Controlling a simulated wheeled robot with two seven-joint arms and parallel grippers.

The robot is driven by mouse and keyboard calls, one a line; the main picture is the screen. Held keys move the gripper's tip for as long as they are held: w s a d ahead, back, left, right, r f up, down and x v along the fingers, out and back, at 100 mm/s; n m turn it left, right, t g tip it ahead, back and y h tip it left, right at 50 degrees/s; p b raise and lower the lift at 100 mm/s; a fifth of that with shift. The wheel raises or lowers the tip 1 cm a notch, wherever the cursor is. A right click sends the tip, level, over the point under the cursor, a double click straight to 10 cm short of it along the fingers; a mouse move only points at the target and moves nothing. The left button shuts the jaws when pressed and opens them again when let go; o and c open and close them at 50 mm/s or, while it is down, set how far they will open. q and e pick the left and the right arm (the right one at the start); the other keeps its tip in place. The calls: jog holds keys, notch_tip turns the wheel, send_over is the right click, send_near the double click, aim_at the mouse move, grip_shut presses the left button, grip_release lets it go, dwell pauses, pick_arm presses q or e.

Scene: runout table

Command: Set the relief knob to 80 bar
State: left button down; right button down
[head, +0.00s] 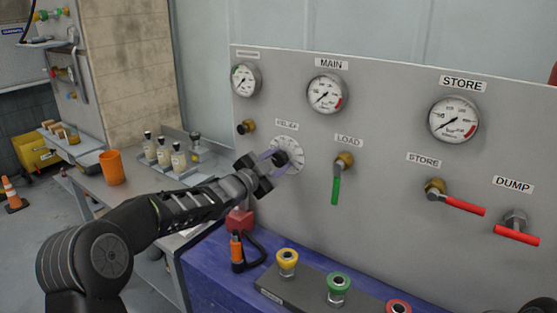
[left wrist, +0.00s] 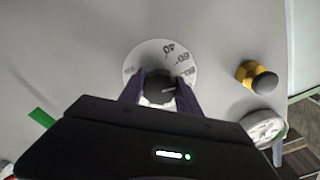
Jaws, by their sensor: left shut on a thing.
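The relief knob (left wrist: 159,88) is dark and sits at the centre of a round white dial (head: 287,157) under a small RELIEF label (head: 287,125). My left gripper (head: 272,163) is shut on the knob, one finger on each side of it in the left wrist view. The dial (left wrist: 150,52) shows 40, 60 and what looks like 80 along its upper right there. A pale mark on the knob points toward the right side, near the 80; the exact reading is too small to tell. My right gripper is not in view.
The panel (head: 390,215) carries a MAIN gauge (head: 327,93), a STORE gauge (head: 454,120), a green LOAD lever (head: 336,189), red STORE (head: 464,206) and DUMP (head: 517,234) levers and a brass knob (head: 246,127). Coloured fittings (head: 338,286) stand below. An orange cup (head: 111,168) stands left.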

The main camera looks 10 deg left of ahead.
aim_at(276, 162)
pick_arm(q)
jog(key=c, duration=0.8)
grip_release()
jog(key=shift+c, duration=0.2)
jog(key=b+v, duration=0.2)
jog(key=v, duration=0.4)
jog(key=shift+s+a, duration=0.15)
jog(key=shift+s, duration=0.15)
jog(key=shift+s+a+b, duration=0.15)
jog(key=shift+s+b, duration=0.15)
jog(key=shift+s, duration=0.25)
jog(key=shift+f, duration=0.1)
